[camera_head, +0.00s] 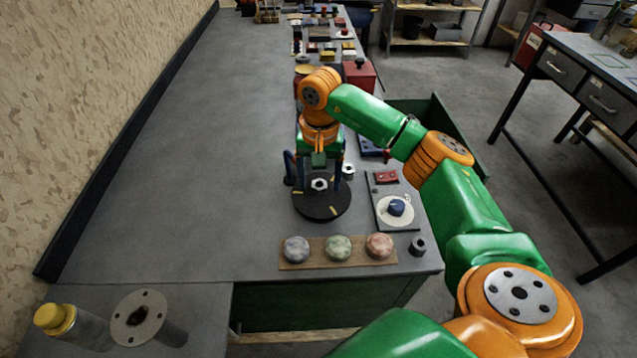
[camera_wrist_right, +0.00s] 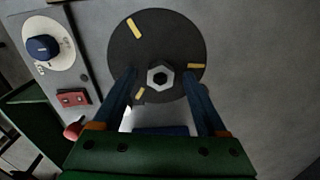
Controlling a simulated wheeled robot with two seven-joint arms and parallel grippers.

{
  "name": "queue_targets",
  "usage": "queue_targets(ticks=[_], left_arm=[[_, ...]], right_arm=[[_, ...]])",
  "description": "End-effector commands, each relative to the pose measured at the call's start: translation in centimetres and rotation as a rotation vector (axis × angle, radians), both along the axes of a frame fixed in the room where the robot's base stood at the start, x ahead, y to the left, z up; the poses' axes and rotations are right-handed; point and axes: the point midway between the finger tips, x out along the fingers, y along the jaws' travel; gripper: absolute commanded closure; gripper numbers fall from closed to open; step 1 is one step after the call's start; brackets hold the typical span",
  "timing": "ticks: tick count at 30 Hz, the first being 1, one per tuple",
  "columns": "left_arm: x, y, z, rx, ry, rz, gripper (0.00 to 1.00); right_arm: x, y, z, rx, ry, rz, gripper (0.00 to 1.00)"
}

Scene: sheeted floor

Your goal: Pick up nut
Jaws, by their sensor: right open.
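A pale hexagonal nut (camera_head: 319,184) with a dark hole lies on a round black disc (camera_head: 322,208) on the bench. My right gripper (camera_head: 314,181) points down over the disc. In the right wrist view its two blue fingers (camera_wrist_right: 160,75) are spread, one on each side of the nut, with gaps between them and it. Its jaws hold nothing. My left gripper is not in view.
A board with three round stones (camera_head: 338,248) lies in front of the disc. A white dial with a blue knob (camera_head: 396,208) and a red block (camera_head: 386,177) are at right. A red box (camera_head: 359,75) stands behind. The bench's left side is clear.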

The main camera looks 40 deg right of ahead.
Motion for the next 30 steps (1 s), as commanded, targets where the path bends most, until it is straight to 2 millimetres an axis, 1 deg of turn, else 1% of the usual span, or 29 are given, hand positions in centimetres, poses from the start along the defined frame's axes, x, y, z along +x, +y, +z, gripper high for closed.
queue_targets(ticks=[2, 5, 6, 8, 9, 10, 11, 20, 23, 26, 27, 29, 30], left_arm=[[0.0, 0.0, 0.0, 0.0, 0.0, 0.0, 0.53], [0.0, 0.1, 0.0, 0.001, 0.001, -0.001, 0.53], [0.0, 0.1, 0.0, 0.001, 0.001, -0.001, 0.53], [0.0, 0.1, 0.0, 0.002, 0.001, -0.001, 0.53], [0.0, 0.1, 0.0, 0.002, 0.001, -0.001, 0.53], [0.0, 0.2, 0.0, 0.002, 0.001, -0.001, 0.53], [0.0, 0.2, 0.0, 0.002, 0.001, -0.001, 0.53], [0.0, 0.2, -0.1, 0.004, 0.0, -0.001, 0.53], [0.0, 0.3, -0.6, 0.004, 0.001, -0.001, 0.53], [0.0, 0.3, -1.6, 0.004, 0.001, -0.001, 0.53], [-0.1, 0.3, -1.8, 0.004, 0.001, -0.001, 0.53], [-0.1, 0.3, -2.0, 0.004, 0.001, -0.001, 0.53], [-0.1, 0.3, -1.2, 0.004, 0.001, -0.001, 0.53]], right_arm=[[0.0, 0.0, 0.0, 0.0, 0.0, -0.001, 0.25], [0.0, 0.0, 0.0, 0.001, 0.0, -0.001, 0.49], [0.0, 0.0, 0.0, 0.001, 0.0, -0.001, 0.6], [0.0, 0.0, 0.0, 0.001, 0.0, -0.001, 0.76], [0.0, 0.0, 0.0, 0.001, 0.0, -0.001, 0.87], [0.0, 0.0, 0.0, 0.001, 0.0, -0.001, 0.95], [0.0, 0.0, 0.0, 0.001, 0.0, -0.001, 1.0], [0.0, 0.0, 0.1, 0.002, -0.001, -0.002, 1.0], [0.1, 0.0, 0.8, 0.003, -0.004, -0.002, 1.0], [0.2, 0.1, 2.5, 0.003, -0.008, -0.002, 1.0], [0.0, -0.5, 3.6, 0.001, -0.008, -0.005, 1.0], [-0.7, -1.7, 5.1, 0.002, -0.007, -0.007, 1.0], [-1.2, -2.6, 6.8, 0.0, -0.007, -0.008, 1.0]])
